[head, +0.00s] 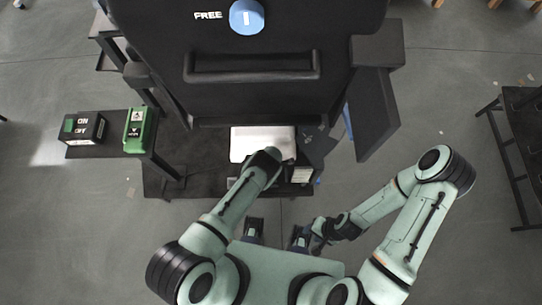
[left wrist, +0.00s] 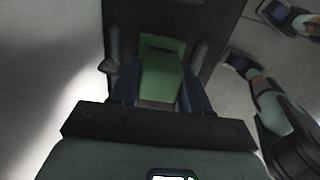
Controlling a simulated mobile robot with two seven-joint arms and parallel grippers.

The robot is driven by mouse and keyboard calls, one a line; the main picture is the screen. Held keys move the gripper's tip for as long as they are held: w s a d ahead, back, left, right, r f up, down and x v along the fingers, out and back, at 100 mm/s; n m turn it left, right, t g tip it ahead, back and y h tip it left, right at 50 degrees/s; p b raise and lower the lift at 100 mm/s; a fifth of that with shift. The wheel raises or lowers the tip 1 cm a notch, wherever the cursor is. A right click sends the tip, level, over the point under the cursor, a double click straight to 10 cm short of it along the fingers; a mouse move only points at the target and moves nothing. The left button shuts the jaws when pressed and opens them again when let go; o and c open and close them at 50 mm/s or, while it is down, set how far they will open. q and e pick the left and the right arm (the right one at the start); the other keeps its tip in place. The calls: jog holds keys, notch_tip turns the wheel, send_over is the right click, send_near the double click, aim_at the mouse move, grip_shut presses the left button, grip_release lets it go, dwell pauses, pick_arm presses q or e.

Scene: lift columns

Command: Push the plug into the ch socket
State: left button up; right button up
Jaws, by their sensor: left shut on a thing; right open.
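My left arm reaches in over the dark tray at the base of the lift column in the head view. Its wrist covers the left gripper's fingertips there. In the left wrist view my left gripper (left wrist: 160,90) is shut on a green block, which I take to be the plug (left wrist: 162,78). Its far end lies against a dark surface, and I cannot tell whether it touches or enters anything. No socket marked ch can be made out. My right gripper (head: 304,236) is open and apart from the tray, low in the middle of the head view.
A green box (head: 138,131) with white marks and a black ON/OFF box (head: 84,127) sit on a side shelf at left. A pale panel (head: 262,143) lies in the tray.

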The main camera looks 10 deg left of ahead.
pick_arm(q)
jog(key=shift+f+b, duration=0.55)
jog(key=shift+b, duration=0.25)
pick_arm(e)
jog(key=shift+s+f, duration=0.3)
jog(key=shift+f, duration=0.6)
pick_arm(q)
jog(key=o, duration=1.3)
jog(key=shift+c, duration=0.2)
jog(key=shift+r, duration=0.1)
pick_arm(e)
jog(key=shift+r, duration=0.1)
pick_arm(q)
jog(key=shift+w+r+p, duration=0.1)
jog(key=shift+r+p, duration=0.75)
jog(key=shift+r, duration=0.25)
jog(key=shift+r+p, duration=1.6)
jog(key=shift+r, duration=0.75)
pick_arm(e)
jog(key=r, duration=0.1)
jog(key=w+r, duration=0.1)
jog(key=r, duration=0.1)
jog(key=w+r, duration=0.1)
jog(key=r, duration=0.1)
jog(key=shift+w+r, duration=0.15)
jog(key=shift+w, duration=0.05)
pick_arm(q)
jog(key=shift+a, duration=0.1)
